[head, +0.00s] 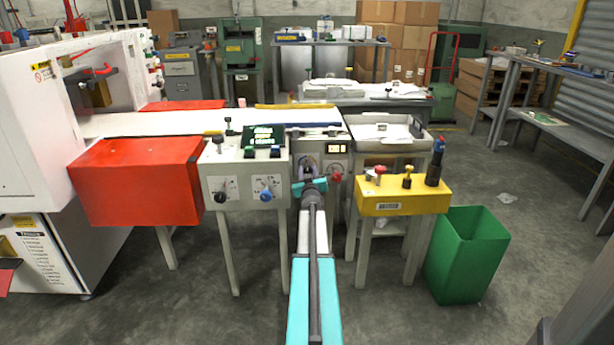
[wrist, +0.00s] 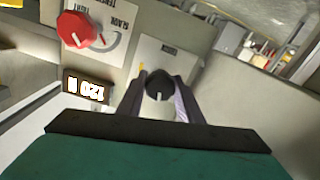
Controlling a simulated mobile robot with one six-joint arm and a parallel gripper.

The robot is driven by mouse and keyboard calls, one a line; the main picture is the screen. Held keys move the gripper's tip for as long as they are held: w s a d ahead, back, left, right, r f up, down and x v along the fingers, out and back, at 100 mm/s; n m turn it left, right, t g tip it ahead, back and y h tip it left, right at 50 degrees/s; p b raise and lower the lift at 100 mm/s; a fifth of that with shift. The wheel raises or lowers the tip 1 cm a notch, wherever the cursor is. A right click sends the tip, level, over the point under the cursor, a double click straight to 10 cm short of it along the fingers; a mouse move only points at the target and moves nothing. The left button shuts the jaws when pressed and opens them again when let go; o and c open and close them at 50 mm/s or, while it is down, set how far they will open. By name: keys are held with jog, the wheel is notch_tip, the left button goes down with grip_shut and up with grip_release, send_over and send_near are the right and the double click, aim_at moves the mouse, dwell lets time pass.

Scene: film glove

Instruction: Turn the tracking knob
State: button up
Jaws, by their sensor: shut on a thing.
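A dark round knob (wrist: 158,87) with a white pointer line sits on a pale plate in the wrist view; the plate's small label is too blurred to read. My gripper (wrist: 161,78) is shut on this knob, one finger on each side. In the head view my gripper (head: 308,167) reaches the narrow front panel in the middle of the machine, and my arm hides most of the knob there. A yellow mark shows on the plate beside the left finger in the wrist view.
A red knob (wrist: 75,28) with a slack-tight scale sits close by; it also shows in the head view (head: 334,178). A lit display (wrist: 84,87) is near. A black knob (head: 220,196) and blue knob (head: 266,194) are left, a yellow control box (head: 392,208) right.

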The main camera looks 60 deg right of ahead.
jog(key=shift+s+d+n, duration=0.1)
jog(key=shift+n, duration=0.6)
jog(key=o, duration=1)
jog(key=shift+o, duration=0.2)
jog(key=p+v, duration=0.1)
jog(key=v, duration=1.2)
jog(key=shift+s+a, duration=0.2)
jog(key=shift+a, duration=0.2)
jog(key=shift+s, duration=0.1)
